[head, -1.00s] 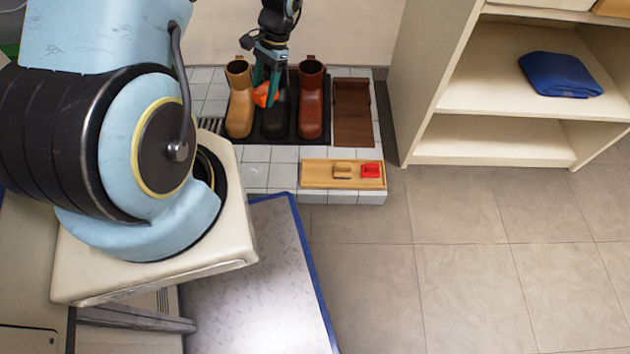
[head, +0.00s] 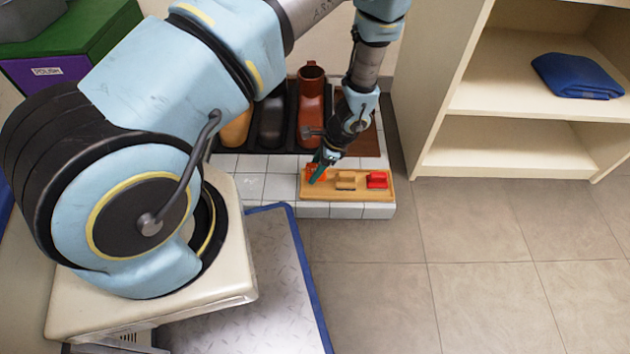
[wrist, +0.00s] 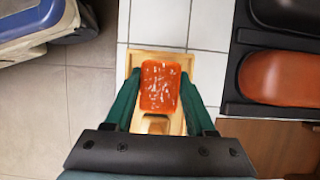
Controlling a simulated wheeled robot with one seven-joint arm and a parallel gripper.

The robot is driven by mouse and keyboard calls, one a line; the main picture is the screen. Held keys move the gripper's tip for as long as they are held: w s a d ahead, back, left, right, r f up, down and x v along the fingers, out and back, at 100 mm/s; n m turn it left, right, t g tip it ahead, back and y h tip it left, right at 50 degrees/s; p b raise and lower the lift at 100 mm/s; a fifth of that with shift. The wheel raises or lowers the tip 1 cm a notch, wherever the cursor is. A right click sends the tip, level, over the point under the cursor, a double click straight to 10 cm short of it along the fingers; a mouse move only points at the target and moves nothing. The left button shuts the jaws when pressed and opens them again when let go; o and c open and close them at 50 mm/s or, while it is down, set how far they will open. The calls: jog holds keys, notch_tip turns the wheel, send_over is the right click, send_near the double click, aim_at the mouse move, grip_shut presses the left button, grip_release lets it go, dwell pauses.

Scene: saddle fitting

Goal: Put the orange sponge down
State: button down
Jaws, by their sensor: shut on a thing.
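The orange sponge (wrist: 160,85) is between the two green fingers of my gripper (wrist: 160,88) in the wrist view, and the gripper is shut on it. In the head view the sponge (head: 315,172) shows at my gripper (head: 319,170), over the left end of the wooden tray (head: 345,194). The tray also shows in the wrist view (wrist: 178,59), around and below the sponge. I cannot tell whether the sponge touches the tray floor. A tan block (head: 345,180) and a red block (head: 377,180) stand in the tray to the right of the sponge.
Boots, one black (head: 272,122) and one reddish brown (head: 311,105), stand in a dark rack behind the tray on a white tiled ledge (head: 245,165). A shelf unit with a folded blue cloth (head: 578,76) stands at right. The floor at front right is clear.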

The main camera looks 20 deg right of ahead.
jog(key=shift+f+b, duration=0.7)
jog(key=shift+f, duration=1.25)
jog(key=shift+f, duration=0.15)
jog(key=shift+c, duration=1.2)
grip_release()
